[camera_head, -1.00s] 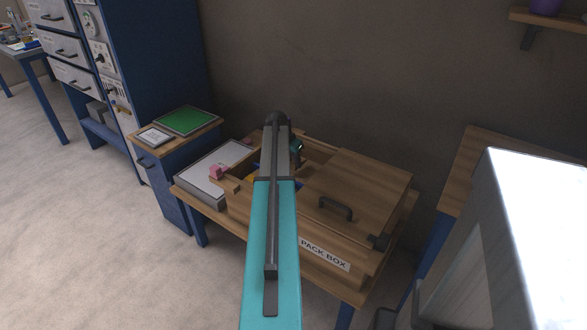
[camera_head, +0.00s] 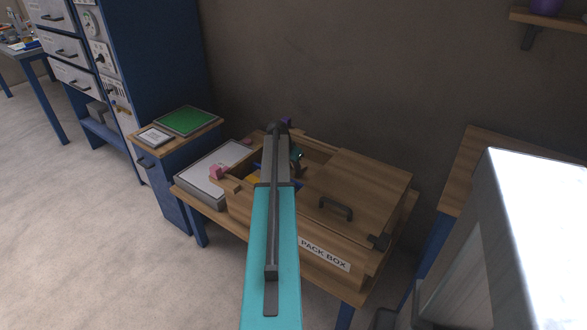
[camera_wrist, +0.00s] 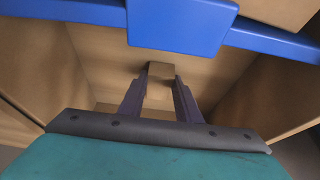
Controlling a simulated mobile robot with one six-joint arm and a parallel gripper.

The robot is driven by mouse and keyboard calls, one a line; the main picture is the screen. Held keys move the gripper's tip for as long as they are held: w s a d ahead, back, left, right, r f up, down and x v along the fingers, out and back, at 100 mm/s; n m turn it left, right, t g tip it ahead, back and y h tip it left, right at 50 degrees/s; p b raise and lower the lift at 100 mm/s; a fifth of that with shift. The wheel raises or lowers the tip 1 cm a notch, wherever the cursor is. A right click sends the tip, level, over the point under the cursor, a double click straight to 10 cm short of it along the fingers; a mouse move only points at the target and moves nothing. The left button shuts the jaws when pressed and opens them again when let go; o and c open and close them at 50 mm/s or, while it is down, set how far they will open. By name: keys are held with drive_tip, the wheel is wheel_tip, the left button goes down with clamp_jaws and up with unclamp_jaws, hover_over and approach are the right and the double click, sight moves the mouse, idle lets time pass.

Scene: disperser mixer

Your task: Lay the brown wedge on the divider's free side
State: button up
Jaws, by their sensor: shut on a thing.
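In the wrist view my gripper (camera_wrist: 161,82) is shut on the brown wedge (camera_wrist: 160,70), a small brown block between the fingertips. It is inside the wooden pack box, over the pale brown floor. The blue divider (camera_wrist: 270,40) crosses the top of the wrist view, with a wider blue part (camera_wrist: 180,25) on it. The wedge appears apart from the divider, on the near side in that view. Whether the wedge touches the floor I cannot tell. In the head view my arm hides the gripper and wedge.
The pack box (camera_head: 290,240) stands on a wooden table, its right part covered by a wooden lid (camera_head: 360,185) with a dark handle (camera_head: 336,208). Box walls (camera_wrist: 270,95) rise close on both sides of my gripper. A pink object (camera_head: 216,172) is at the box's left.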

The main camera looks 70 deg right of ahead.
drive_tip(key=shift+f, duration=0.1)
drive_tip(key=o, duration=1.1)
drive_tip(key=shift+o, duration=0.2)
drive_tip(key=v, duration=1.2)
